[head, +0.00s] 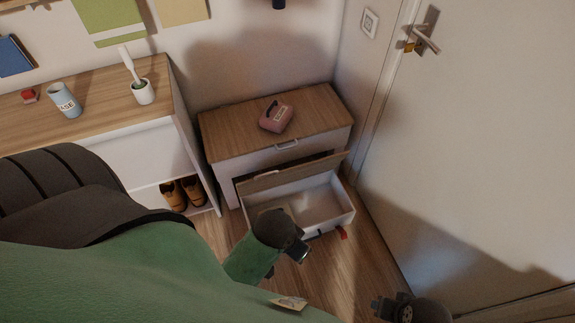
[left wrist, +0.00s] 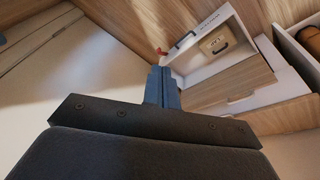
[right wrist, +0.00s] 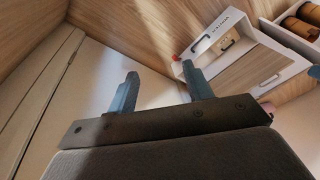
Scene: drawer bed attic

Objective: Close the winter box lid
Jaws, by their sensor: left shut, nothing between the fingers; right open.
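The winter box (head: 328,216) is a white, drawer-like box standing out from the low chest in the head view. Its wooden lid (head: 300,170) is raised and tilted at the box's rear, leaving the inside exposed. The box (left wrist: 182,62) and lid (left wrist: 231,84) also show in the left wrist view. The lid shows again in the right wrist view (right wrist: 262,62). My left gripper (head: 301,254) is shut and empty, in front of the box and apart from the lid. My right gripper (head: 379,308) is open and empty, lower right, away from the box.
The low chest (head: 222,125) carries a pink object (head: 277,117). A beige item with a dark handle (left wrist: 214,44) lies in the box. A red piece (head: 343,233) is at the box's front. Shoes (head: 182,195) stand left; a door (head: 480,130) bounds the right.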

